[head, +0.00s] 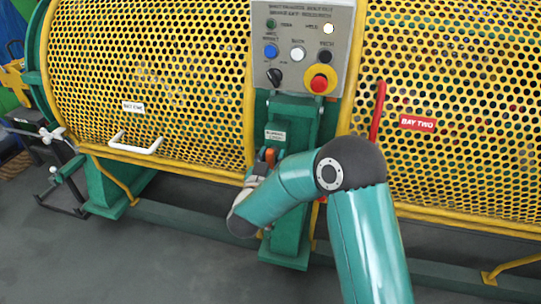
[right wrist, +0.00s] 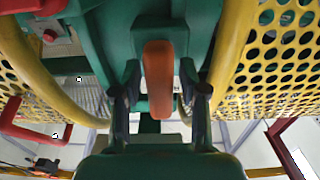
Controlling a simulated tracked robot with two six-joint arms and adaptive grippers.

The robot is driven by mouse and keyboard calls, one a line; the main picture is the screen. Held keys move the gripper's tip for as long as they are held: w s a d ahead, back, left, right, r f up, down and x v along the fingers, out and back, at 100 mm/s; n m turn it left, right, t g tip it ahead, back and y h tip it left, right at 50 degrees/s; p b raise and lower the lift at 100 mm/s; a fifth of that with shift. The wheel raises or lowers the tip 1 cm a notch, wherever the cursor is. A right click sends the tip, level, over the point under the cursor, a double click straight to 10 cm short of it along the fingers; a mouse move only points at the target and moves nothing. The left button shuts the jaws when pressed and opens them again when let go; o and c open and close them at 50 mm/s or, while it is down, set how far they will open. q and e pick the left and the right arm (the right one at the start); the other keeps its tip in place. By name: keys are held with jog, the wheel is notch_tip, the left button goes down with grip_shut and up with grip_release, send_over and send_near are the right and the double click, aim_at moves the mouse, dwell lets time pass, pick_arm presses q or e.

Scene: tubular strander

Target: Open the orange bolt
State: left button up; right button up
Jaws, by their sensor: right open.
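The orange bolt (head: 270,156) is a small upright orange handle on the green post below the control panel. In the right wrist view the orange bolt (right wrist: 158,80) stands large in the middle, in front of a green bracket. My right gripper (head: 262,168) is at the bolt, mostly hidden behind my own wrist and forearm in the head view. In the right wrist view my right gripper (right wrist: 160,92) is open, with one dark finger on each side of the bolt. Gaps show between bolt and fingers. My left gripper is not in view.
The control panel (head: 301,45) with buttons and a red stop knob sits above the bolt. Yellow perforated guards flank the post, with a white handle (head: 135,146) on the left one and a red handle (head: 377,110) by the right one. Grey floor lies in front.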

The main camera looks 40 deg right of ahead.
jog(key=shift+w+d, duration=0.4)
jog(key=shift+d, duration=0.15)
grip_shut()
